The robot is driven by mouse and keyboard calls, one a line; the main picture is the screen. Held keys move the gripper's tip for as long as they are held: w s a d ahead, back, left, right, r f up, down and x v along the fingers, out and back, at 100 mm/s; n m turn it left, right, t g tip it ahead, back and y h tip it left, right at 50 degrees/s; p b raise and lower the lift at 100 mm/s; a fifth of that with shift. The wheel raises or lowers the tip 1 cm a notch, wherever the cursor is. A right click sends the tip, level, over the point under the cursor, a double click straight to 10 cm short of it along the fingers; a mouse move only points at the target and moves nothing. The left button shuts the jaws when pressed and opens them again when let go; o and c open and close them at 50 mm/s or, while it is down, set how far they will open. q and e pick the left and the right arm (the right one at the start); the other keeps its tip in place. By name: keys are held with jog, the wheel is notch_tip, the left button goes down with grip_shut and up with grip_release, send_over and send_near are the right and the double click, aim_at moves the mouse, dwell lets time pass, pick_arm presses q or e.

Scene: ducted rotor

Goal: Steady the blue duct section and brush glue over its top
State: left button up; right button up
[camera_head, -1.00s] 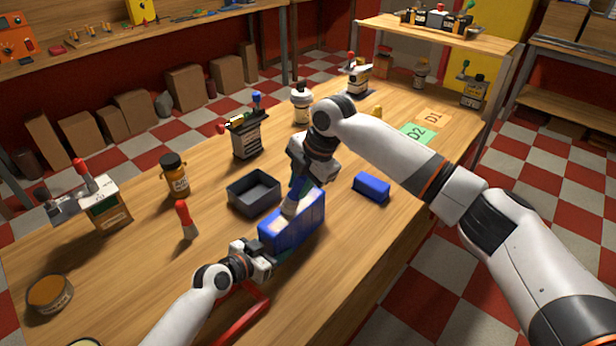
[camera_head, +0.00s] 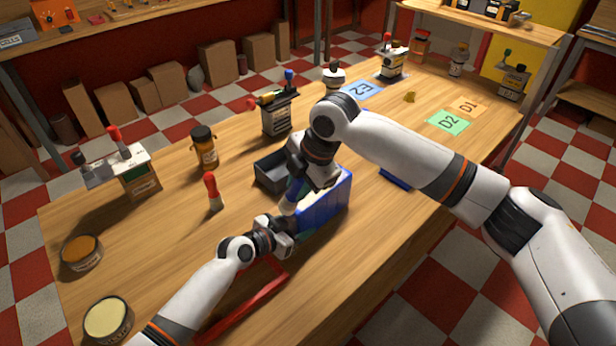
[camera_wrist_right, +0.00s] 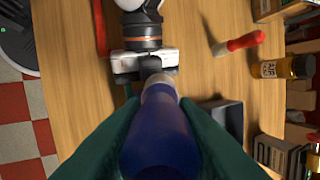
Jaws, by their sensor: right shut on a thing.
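The blue duct section (camera_head: 328,205) stands on the bench in the head view, its pale top partly hidden by my right gripper. My right gripper (camera_head: 300,190) is over its left end, shut on a brush with a blue handle (camera_wrist_right: 158,140) that points down. The brush's pale lower part (camera_head: 288,205) shows beside the duct's left end; whether its tip touches the duct is hidden.
A dark grey tray (camera_head: 262,178) is just behind the duct. A red-handled brush (camera_head: 212,192) and an amber jar (camera_head: 204,147) stand to the left. A red bar (camera_head: 245,308) lies in front. A second blue block (camera_head: 395,180) is mostly behind my right arm.

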jog(key=shift+s+a, duration=0.2)
jog(key=shift+a, duration=0.1)
jog(key=shift+w+d, duration=1.95)
jog(key=shift+w, duration=0.25)
jog(key=shift+w+d, duration=1.95)
jog(key=shift+w, duration=0.2)
jog(key=shift+w+d, duration=1.95)
jog(key=shift+w, duration=0.25)
jog(key=shift+s+a, duration=1.95)
jog(key=shift+s, duration=0.25)
jog(key=shift+s+a, duration=2)
jog(key=shift+s, duration=0.15)
jog(key=shift+s+a, duration=1.95)
jog(key=shift+s, duration=0.25)
jog(key=shift+r, duration=4)
